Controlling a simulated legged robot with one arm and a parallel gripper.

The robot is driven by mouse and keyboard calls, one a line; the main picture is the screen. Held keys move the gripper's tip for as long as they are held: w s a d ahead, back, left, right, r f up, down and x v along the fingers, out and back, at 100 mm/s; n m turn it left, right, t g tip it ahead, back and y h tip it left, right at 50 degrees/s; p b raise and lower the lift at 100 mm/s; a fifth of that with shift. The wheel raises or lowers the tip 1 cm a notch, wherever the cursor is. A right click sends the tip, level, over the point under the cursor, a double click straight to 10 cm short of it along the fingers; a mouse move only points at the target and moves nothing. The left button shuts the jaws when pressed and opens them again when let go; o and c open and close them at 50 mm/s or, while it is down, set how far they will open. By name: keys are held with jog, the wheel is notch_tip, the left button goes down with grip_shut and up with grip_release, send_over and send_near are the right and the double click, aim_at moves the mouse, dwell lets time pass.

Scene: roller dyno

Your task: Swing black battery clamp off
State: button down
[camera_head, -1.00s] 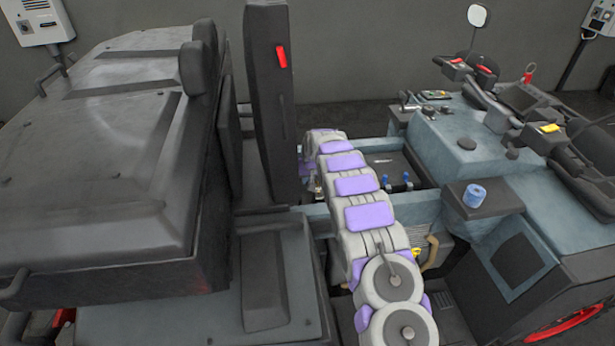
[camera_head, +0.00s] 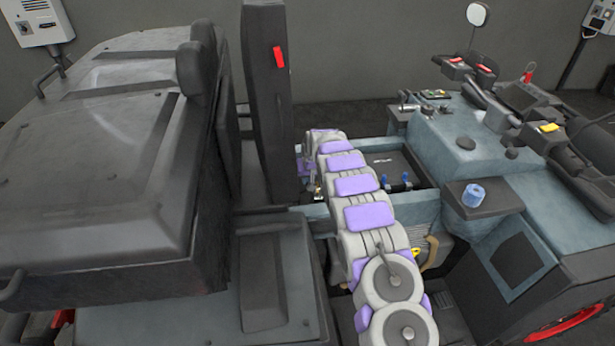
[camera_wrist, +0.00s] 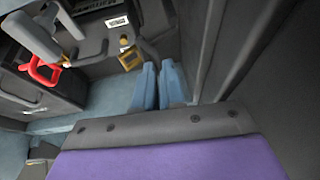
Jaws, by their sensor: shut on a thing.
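My gripper (camera_wrist: 160,75) shows in the wrist view as two blue-grey fingers, close together with a narrow gap. It is shut on a dark part that I take to be the black battery clamp (camera_wrist: 147,47); its grip point is hard to make out. A brass-coloured piece (camera_wrist: 131,60) sits just left of the fingertips. A red clamp-like part (camera_wrist: 42,67) is at the upper left, above a dark battery-like box (camera_wrist: 35,95). In the head view my arm reaches into the open bay, and its end hides the gripper and clamp.
A large dark cover (camera_head: 100,160) fills the left. Right of the bay are a blue-topped knob (camera_head: 474,195) and the handlebar console (camera_head: 500,110). A dark wall (camera_wrist: 255,70) is close on the fingers' right.

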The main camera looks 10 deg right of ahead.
jog(key=shift+a+r+p, duration=0.25)
jog(key=shift+a+p, duration=0.3)
jog(key=shift+p, duration=0.15)
jog(key=c, duration=1.2)
grip_release()
jog(key=p+v, duration=0.2)
jog(key=v, duration=1.5)
jog(key=shift+r+p, duration=0.2)
jog(key=shift+p, duration=0.2)
